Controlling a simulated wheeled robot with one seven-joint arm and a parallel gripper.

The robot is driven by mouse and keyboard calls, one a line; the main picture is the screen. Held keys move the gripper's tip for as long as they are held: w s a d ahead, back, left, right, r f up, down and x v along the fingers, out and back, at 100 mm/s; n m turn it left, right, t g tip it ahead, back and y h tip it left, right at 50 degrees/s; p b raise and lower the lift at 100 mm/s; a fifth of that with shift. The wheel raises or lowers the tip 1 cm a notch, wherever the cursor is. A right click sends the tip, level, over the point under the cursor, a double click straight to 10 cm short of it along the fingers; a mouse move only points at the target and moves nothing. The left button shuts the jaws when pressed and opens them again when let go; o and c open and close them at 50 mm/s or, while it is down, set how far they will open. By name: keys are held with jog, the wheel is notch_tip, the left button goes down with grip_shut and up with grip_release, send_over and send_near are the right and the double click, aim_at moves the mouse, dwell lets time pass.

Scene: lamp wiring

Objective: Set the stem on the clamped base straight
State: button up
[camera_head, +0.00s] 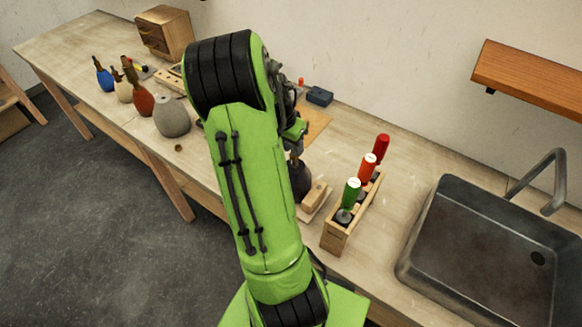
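A dark, rounded lamp base (301,182) stands on the bench just right of my green arm, which hides its left part. A light wooden block (314,196) sits against its lower right, on a pale board (318,212). My gripper (296,150) is above the dark base, pointing down and mostly hidden behind my arm. A stem on this base cannot be told apart from the gripper here, so its tilt does not show. Whether the gripper's fingers are open or shut, or touch anything, cannot be seen.
Blue (104,78), cream (123,89), red (143,101) and grey (172,117) vases stand at left. A wooden rack (336,238) holds green, orange and red screwdrivers near the sink (480,260). A small drawer cabinet (164,32) stands at the back left.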

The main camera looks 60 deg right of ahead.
dwell(0.4)
jog(key=shift+s+a, duration=0.1)
jog(key=shift+s, duration=0.5)
dwell(0.9)
jog(key=shift+w, duration=0.15)
dwell(0.5)
jog(key=shift+r, duration=0.15)
notch_tip(320, 180, up, 6)
jog(key=p, duration=0.4)
dwell(0.4)
